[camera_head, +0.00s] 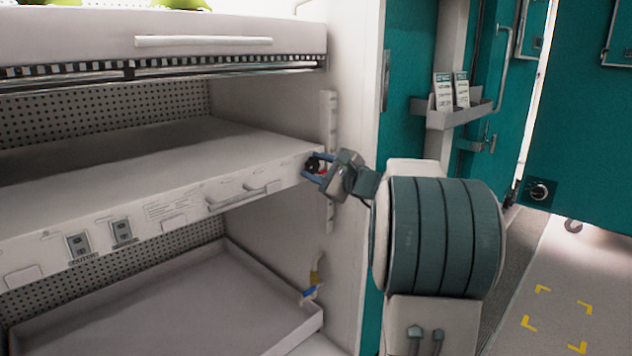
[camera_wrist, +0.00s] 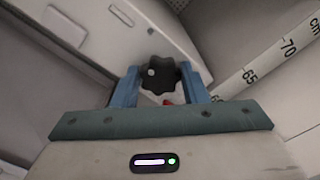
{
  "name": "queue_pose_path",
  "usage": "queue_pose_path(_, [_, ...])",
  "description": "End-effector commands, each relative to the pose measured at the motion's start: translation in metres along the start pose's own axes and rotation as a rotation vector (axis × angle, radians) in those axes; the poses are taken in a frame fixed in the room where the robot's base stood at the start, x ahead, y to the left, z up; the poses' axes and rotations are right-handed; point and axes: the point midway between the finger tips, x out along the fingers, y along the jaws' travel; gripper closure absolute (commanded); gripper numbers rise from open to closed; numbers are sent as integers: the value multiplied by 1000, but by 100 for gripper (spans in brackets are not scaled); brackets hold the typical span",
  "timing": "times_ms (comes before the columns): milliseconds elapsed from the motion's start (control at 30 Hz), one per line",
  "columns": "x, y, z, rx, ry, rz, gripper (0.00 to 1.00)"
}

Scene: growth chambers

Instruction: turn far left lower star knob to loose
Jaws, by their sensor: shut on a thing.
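A black star knob (camera_wrist: 160,75) sits between the two blue fingers of my gripper (camera_wrist: 165,92) in the wrist view. A pale dot shows on the knob's left side, and a bit of red shows just below it. In the head view the knob (camera_head: 313,164) is at the right end of the middle shelf's front edge, by the chamber's side wall. My gripper (camera_head: 316,172) reaches it from the right and is shut on it. The wrist view looks along the fingers, with the shelf at upper left.
A white shelf (camera_head: 150,145) with a front handle (camera_head: 240,200) lies left of the knob. A ruler strip (camera_wrist: 268,72) with centimetre marks runs close at right. A lower tray (camera_head: 200,310) and a blue and yellow item (camera_head: 312,291) are below. A teal door (camera_head: 405,90) stands right.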

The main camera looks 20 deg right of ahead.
Motion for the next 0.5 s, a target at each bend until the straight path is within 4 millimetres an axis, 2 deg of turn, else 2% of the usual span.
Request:
queue_pose_path(33, [1, 5, -1, -21, -4, 6, 83])
queue_pose_path(500, [2, 3, 2, -95, -5, 8, 83])
